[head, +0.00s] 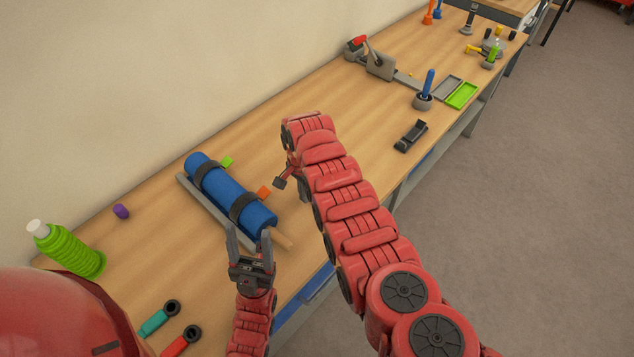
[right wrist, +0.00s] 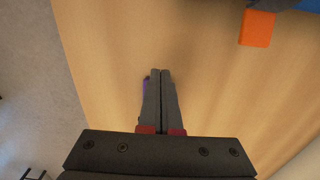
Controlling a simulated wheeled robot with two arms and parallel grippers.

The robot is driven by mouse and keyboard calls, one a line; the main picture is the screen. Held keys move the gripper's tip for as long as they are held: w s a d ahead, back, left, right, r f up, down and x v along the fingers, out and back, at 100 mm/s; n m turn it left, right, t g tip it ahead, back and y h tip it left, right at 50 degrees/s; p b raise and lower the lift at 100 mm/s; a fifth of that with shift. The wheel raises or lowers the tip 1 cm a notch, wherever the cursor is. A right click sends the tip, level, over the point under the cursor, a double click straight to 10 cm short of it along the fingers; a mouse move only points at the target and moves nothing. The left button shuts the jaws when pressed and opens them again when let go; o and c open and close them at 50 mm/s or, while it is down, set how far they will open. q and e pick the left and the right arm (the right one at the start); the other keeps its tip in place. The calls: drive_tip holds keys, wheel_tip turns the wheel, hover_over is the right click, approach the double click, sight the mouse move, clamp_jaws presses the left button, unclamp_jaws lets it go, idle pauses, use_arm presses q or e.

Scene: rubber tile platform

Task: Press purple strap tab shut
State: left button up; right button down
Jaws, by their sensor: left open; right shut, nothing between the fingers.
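A blue roll (head: 232,193) lies on the bench with two dark straps around it. A green tab (head: 227,162) sits by the far strap and an orange tab (head: 263,193) by the near strap; the orange tab (right wrist: 257,28) also shows in the right wrist view. A purple sliver (right wrist: 146,82) shows beside my right fingertips, mostly hidden behind them; I cannot tell if it is the strap tab. My right gripper (head: 280,183) is shut and empty, right of the roll. My left gripper (head: 250,235) is open at the roll's near end.
Teal (head: 158,318) and red (head: 182,341) handled tools lie at the front. A black object (head: 411,136) lies near the bench edge. Bare wood lies beyond the roll.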

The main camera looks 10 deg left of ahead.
wheel_tip(320, 180, up, 7)
drive_tip(key=p, duration=0.4)
drive_tip(key=shift+s, duration=0.2)
drive_tip(key=shift+f, duration=0.15)
